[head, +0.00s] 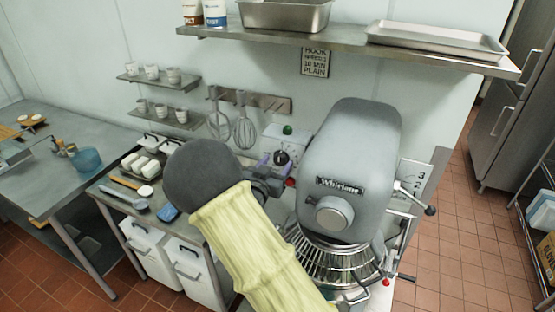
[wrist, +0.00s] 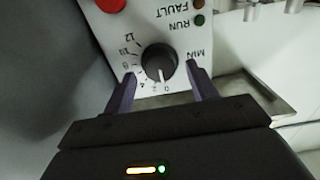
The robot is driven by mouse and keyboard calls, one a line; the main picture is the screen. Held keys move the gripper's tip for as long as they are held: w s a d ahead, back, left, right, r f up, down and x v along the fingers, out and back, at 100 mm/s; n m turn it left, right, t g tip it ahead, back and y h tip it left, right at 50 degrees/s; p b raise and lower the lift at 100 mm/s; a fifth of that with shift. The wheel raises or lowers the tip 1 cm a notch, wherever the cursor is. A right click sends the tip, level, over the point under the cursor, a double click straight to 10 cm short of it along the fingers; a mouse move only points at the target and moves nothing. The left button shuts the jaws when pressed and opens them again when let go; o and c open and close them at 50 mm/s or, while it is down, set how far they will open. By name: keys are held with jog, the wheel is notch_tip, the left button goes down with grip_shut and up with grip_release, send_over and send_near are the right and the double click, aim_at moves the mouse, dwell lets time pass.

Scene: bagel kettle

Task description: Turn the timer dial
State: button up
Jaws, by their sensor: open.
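The timer dial (wrist: 159,63) is a round black knob with a white pointer line on a light panel marked with numbers and MIN. In the wrist view the panel appears upside down, and the pointer lies near the 0. My gripper (wrist: 160,88) is open, with one purple finger on each side of the dial's near edge. I cannot tell whether the fingers touch it. In the head view the dial (head: 281,158) sits on the control box left of the grey mixer (head: 350,160), and my gripper (head: 270,170) is partly hidden by my arm.
A red button (wrist: 110,4) and the RUN and FAULT lamps are on the same panel. The mixer's bulky head stands close to the right of my gripper. Whisks (head: 243,130) hang on the wall behind. A shelf (head: 340,38) with pans runs above.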

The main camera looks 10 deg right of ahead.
jog(key=shift+w+d, duration=0.2)
jog(key=shift+w, duration=0.05)
jog(key=c, duration=1)
jog(key=shift+d, duration=0.1)
